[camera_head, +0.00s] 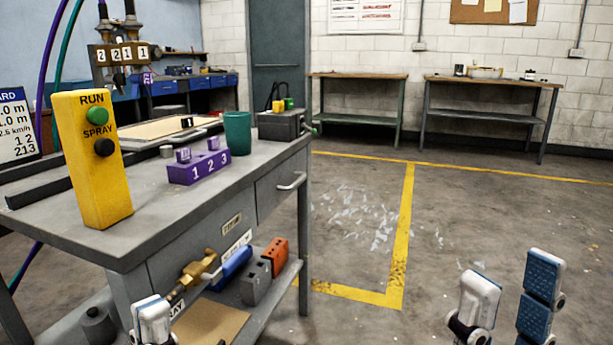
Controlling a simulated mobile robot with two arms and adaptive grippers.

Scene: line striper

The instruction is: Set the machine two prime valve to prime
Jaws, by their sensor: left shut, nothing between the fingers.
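A brass valve (197,273) with a handle is at the front lower part of the grey workbench (190,215). A partly hidden label ending in "AY" (177,308) is beside it; a white label (236,246) higher up is too small to read surely. I cannot tell whether this is machine two's valve or which setting it has. My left gripper (153,318) is just below and left of the valve, at the bottom edge, shut and empty; much of it is cut off. My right gripper (508,295) is at lower right, fingers apart, empty, over the floor.
On the benchtop stand a yellow RUN/SPRAY box (92,170), a purple block numbered 1 2 3 (199,168), a green cup (237,133) and a grey box (281,125). Blue (232,268), grey (256,282) and orange (275,256) items sit low. The floor right is clear.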

